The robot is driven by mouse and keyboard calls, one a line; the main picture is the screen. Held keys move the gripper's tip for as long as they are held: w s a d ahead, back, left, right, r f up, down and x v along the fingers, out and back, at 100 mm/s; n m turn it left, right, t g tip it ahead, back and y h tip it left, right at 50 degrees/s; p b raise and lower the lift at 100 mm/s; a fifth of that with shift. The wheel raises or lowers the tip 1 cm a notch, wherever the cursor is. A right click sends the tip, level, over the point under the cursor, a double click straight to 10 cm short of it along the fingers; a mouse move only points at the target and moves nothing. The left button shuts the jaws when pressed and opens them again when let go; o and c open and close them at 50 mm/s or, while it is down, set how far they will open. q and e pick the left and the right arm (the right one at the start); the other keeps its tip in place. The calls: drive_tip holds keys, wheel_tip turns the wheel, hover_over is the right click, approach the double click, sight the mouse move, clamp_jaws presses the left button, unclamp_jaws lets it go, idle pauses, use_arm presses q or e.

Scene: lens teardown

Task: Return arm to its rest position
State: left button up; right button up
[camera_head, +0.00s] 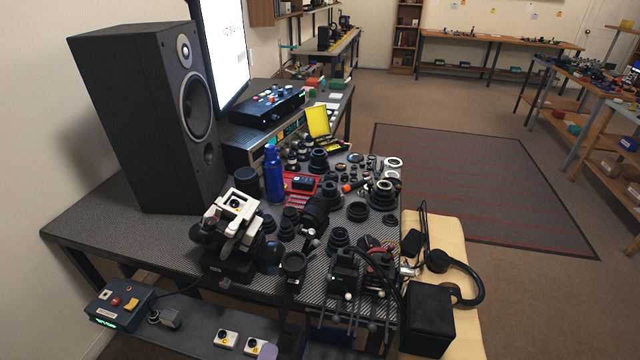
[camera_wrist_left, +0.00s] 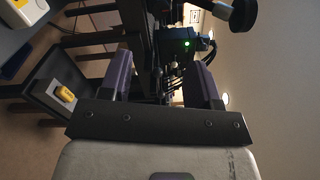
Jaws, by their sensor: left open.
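The dark bracket and pale palm fill the lower part of that view. My right gripper is in neither view. The lens parts, including a black lens barrel (camera_head: 315,212) and stacked rings (camera_head: 382,194), lie on the bench, apart from my left gripper.
The crowded workbench (camera_head: 130,222) carries a tall speaker (camera_head: 150,110), a blue bottle (camera_head: 273,175) and a white-and-black device (camera_head: 235,220). Below its front edge are a button box (camera_head: 120,303) and a small white box (camera_head: 227,338). Headphones (camera_head: 460,275) lie right. Open floor lies beyond.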

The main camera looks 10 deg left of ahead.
use_arm(q)
drive_tip(key=s+a+f+n+g+y, duration=0.1)
drive_tip(key=s+a+n+g+y, duration=0.2)
drive_tip(key=n, duration=0.6)
drive_tip(key=s+a+f+n+g+y, duration=0.1)
drive_tip(key=s+a+n+g+y, duration=0.1)
drive_tip(key=a+n+g+y, duration=0.45)
drive_tip(key=s+d+r+n+g+h+p, duration=0.1)
drive_tip(key=s+d+r+g+h+p, duration=0.15)
drive_tip(key=s, duration=0.45)
drive_tip(key=s+d+r+n+g+h+p, duration=0.1)
drive_tip(key=s+d+r+n+h+p, duration=0.15)
drive_tip(key=s, duration=0.45)
drive_tip(key=s+d+r+n+g+h+p, duration=0.1)
drive_tip(key=s+r+g+h+p, duration=0.2)
drive_tip(key=s, duration=0.4)
wheel_tip(320, 180, up, 36)
drive_tip(key=t+p, duration=0.1)
drive_tip(key=p, duration=3.6)
drive_tip(key=shift+w+d+t+h, duration=0.25)
drive_tip(key=shift+t+h, duration=0.05)
drive_tip(key=shift+h, duration=0.05)
